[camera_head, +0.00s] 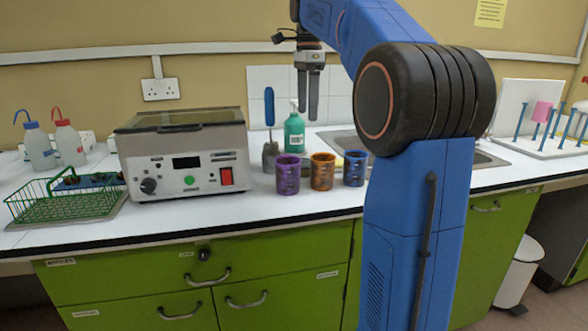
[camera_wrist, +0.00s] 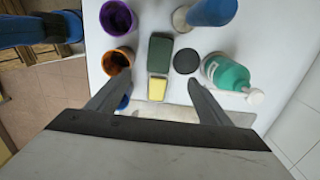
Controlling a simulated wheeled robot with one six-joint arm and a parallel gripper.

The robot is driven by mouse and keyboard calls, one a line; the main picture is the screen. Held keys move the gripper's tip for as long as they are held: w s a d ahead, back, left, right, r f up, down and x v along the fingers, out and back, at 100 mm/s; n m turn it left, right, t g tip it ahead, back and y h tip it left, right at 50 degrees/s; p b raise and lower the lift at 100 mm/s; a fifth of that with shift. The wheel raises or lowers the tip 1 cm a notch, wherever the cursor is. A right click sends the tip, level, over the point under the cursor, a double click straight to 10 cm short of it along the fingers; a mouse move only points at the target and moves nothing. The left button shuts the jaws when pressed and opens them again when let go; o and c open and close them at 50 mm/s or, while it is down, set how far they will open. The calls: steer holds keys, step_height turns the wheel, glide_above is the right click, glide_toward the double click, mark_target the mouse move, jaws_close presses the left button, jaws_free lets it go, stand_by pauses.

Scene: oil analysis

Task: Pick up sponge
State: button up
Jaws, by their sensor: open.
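A small yellow block (camera_wrist: 157,89), apparently the sponge, lies on the white worktop in the wrist view. A dark green block (camera_wrist: 160,54) lies right beside it; I cannot tell whether the two are separate. In the head view only a thin yellow edge (camera_head: 338,163) shows behind the cups. My gripper (camera_head: 308,116) hangs pointing down above the worktop, in front of the tiled wall. In the wrist view its fingers (camera_wrist: 160,80) are apart, one on each side of the yellow block in the picture, with nothing between them. The gap in height is hard to judge.
Purple (camera_head: 288,174), orange (camera_head: 322,171) and blue (camera_head: 354,168) cups stand along the front. A green bottle (camera_head: 295,134) and an upright blue-handled brush (camera_head: 269,108) stand behind. A grey instrument (camera_head: 183,160) is to the left. A black disc (camera_wrist: 186,62) lies beside the green block.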

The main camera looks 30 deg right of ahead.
glide_above(305, 163)
steer(key=f, duration=1.1)
steer(key=shift+d+f, duration=0.2)
steer(key=shift+a+f, duration=0.15)
steer(key=shift+f, duration=1.2)
steer(key=shift+a+f, duration=0.1)
steer(key=shift+f, duration=1.2)
steer(key=c, duration=1.2)
step_height(305, 163, up, 10)
steer(key=o, duration=0.5)
steer(key=c, duration=0.3)
